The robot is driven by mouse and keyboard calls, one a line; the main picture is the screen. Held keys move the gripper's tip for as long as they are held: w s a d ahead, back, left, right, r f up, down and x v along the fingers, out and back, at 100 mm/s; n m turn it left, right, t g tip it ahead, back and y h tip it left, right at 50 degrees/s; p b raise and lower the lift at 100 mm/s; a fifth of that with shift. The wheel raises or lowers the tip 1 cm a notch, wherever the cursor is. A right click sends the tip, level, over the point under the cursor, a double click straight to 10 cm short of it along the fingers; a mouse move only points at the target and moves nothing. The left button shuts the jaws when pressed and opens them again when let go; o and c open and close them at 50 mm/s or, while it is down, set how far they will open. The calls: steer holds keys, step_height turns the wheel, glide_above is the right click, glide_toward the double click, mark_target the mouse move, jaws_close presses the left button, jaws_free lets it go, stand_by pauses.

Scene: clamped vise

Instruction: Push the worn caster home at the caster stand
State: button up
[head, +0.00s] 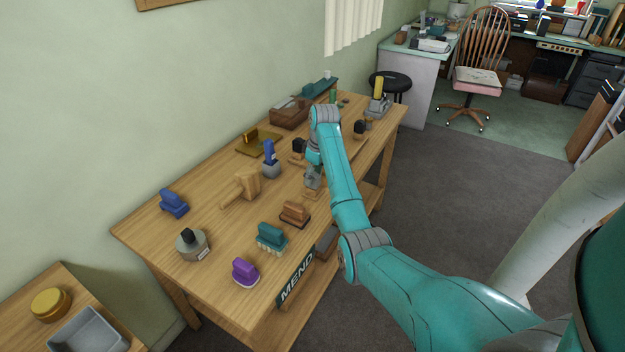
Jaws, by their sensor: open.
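My gripper (313,186) is over the middle of the wooden workbench, pointing down, small in the head view. Its jaws are open; a wooden block edge shows just under it, and I cannot tell whether they touch. I cannot single out the worn caster or the caster stand for sure. A black-topped piece on a small wooden base (298,148) is just left of my wrist. Another black-topped piece (360,128) is to the right of my arm. A yellow-topped piece stands in a grey holder (378,104) at the far end. My arm hides part of the bench.
Brown (294,213), teal (271,238), purple (244,271) and blue (174,203) brushes lie on the bench. A brown box (290,112) is farther back. Floor beside the bench is clear.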

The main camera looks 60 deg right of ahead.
steer(key=shift+s+r, duration=0.2)
steer(key=shift+r, duration=1.1)
steer(key=shift+s+r, duration=0.2)
steer(key=shift+r, duration=1.05)
